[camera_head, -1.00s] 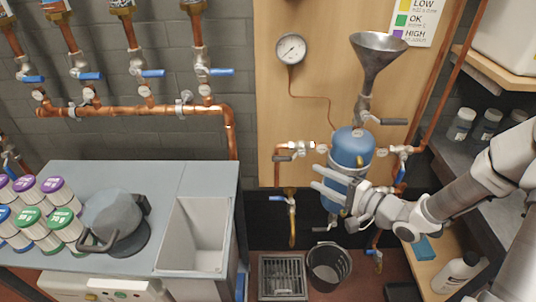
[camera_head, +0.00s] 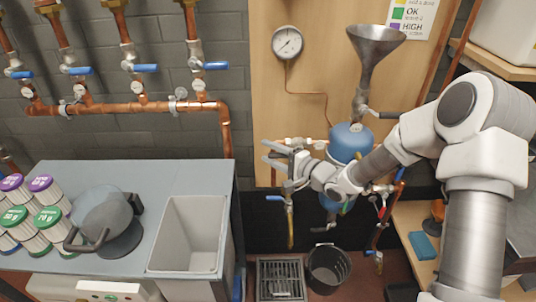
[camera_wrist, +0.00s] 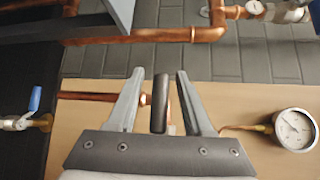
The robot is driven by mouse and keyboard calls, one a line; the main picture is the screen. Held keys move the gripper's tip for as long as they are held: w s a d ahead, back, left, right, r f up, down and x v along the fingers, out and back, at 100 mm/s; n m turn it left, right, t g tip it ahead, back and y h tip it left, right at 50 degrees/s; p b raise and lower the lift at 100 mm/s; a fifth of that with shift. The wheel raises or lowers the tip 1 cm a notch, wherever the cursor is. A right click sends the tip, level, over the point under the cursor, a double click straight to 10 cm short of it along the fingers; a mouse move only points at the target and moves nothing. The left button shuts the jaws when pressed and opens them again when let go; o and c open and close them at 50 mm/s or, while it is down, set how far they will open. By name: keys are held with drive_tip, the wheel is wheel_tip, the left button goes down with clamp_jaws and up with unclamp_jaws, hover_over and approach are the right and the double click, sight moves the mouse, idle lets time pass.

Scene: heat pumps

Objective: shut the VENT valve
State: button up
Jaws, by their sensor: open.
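No VENT label is readable, so I cannot tell which valve bears that name. A dark-handled valve (camera_wrist: 160,103) is in the wrist view, its lever standing between the fingers of my gripper (camera_wrist: 158,76). The jaws are apart, with a visible gap on each side of the lever. In the head view my gripper (camera_head: 272,152) is at the left of the blue vessel (camera_head: 345,145) and hides most of that valve. A blue-handled valve (camera_wrist: 35,98) is at the left of the wrist view; in the head view it hangs below the gripper (camera_head: 276,198).
A steel funnel (camera_head: 374,45) stands above the vessel, with a dark lever (camera_head: 384,115) below it. A gauge (camera_head: 287,42) is on the wooden board. A black bucket (camera_head: 328,268) and floor drain (camera_head: 280,278) lie below. A grey sink (camera_head: 188,235) is at left.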

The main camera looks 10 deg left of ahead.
drive_tip(key=shift+w+a, duration=0.2)
drive_tip(key=shift+a, duration=0.2)
drive_tip(key=shift+c, duration=0.2)
clamp_jaws()
idle(1.1)
